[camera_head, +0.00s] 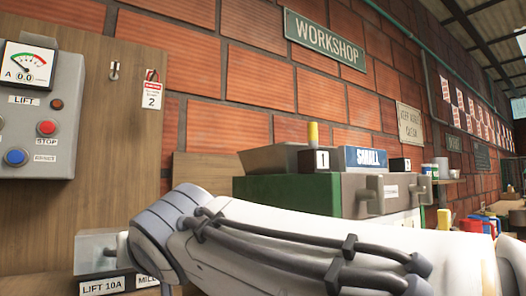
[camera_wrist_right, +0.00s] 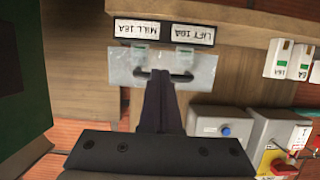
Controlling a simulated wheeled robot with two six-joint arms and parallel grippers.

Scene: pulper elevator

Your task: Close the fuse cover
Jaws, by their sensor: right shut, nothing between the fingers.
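The fuse cover (camera_wrist_right: 120,68) is a clear, see-through plate in the right wrist view, beside the upside-down labels MILL 16A (camera_wrist_right: 137,29) and LIFT 10A (camera_wrist_right: 191,33). In the head view the clear cover (camera_head: 92,247) shows at lower left, above the LIFT 10A label (camera_head: 101,286), partly hidden by my arm. How far it stands open cannot be told. My right gripper (camera_wrist_right: 160,76) is shut and empty, its dark fingertips at the cover's middle; whether they touch it is unclear. My left gripper is not in view.
A grey control panel (camera_head: 62,110) with gauge and buttons is on the wooden board at left. A green machine (camera_head: 285,193) with grey bins stands behind my white arm. In the right wrist view, two white fuse-like blocks (camera_wrist_right: 278,58) (camera_wrist_right: 300,62) lie at right.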

